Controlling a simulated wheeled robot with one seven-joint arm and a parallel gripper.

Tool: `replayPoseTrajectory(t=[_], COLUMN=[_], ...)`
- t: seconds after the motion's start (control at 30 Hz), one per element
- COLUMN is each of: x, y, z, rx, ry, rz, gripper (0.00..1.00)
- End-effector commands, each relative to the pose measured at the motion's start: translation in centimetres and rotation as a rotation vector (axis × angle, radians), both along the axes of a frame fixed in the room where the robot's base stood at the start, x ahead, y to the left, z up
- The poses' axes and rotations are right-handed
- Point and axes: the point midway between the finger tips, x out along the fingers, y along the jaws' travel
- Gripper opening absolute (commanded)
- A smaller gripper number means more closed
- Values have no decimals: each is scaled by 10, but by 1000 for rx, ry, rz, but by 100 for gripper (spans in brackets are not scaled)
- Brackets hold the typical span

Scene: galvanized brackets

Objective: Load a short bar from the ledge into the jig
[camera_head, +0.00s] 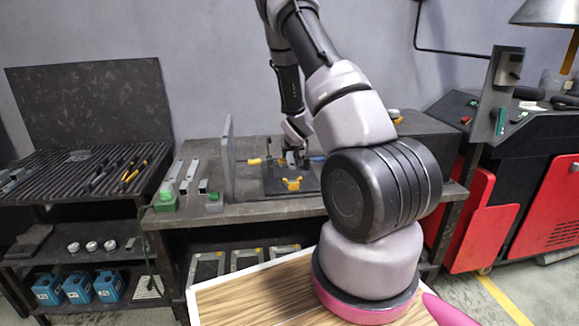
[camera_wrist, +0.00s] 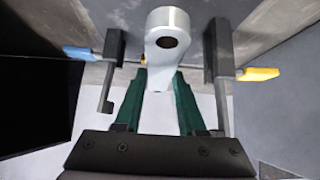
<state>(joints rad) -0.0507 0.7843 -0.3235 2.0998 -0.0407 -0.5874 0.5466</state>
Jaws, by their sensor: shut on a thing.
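My gripper (camera_head: 296,156) is over the jig (camera_head: 272,184), a dark plate with yellow-handled clamps on the bench. In the wrist view its green fingers (camera_wrist: 160,82) are shut on a grey metal bar (camera_wrist: 167,22), whose rounded end has a dark hole. A clamp arm stands on each side of the bar, one with a blue handle (camera_wrist: 78,53), one with a yellow handle (camera_wrist: 258,74). In the head view the held bar is too small to make out; I cannot tell whether it touches the jig. Other grey bars (camera_head: 191,172) lie at the bench's left, by green blocks (camera_head: 165,202).
A thin upright panel (camera_head: 227,158) stands between the loose bars and the jig. A slatted table (camera_head: 75,170) with tools is at left, with blue bins (camera_head: 77,288) below. A red and black machine (camera_head: 530,190) is at right. Frames (camera_head: 247,259) sit under the bench.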

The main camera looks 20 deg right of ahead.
Motion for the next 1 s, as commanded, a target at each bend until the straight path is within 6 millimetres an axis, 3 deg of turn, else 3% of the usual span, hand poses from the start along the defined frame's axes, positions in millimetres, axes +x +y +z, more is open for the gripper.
replayPoseTrajectory(t=[0.33,0.77,0.8,0.83,0.87,1.0], x=[0,0,0,0,0,0], y=[0,-1,0,0,0,0], z=[-42,-48,-48,-48,-48,-48], rx=[-2,-1,-1,-1,-1,-1], ry=[-1,-2,-2,-2,-2,-1], rz=[1,0,0,0,0,1], gripper=[0,0,51,62,69,69])
